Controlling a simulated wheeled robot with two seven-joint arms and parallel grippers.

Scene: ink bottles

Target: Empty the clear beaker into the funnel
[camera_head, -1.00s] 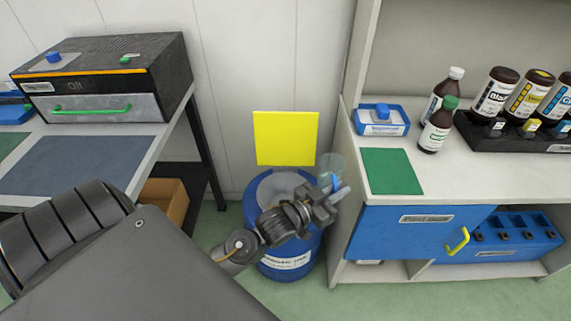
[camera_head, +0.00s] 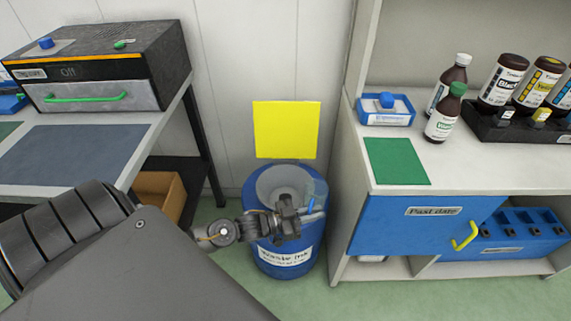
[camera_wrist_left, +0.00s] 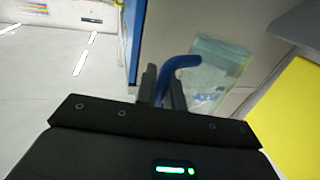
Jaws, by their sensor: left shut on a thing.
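My left gripper (camera_head: 302,213) is shut on the blue handle of the clear beaker (camera_head: 318,188). The beaker is at the right side of the blue drum's top, beside the funnel (camera_head: 272,181). In the left wrist view the see-through beaker (camera_wrist_left: 212,72) and its curved blue handle (camera_wrist_left: 178,65) show just beyond the fingers (camera_wrist_left: 163,88). I cannot tell how far the beaker is tilted or what is in it. The grey funnel sits in the blue drum (camera_head: 284,266), partly hidden by my gripper. My right gripper is not in view.
A yellow lid (camera_head: 286,130) stands upright behind the funnel. A white cabinet (camera_head: 343,215) with a blue "Past date" door (camera_head: 400,228) is close to the drum's right. A bench (camera_head: 165,125) with a black oven (camera_head: 110,65) stands left. Brown bottles (camera_head: 442,120) stand on the cabinet.

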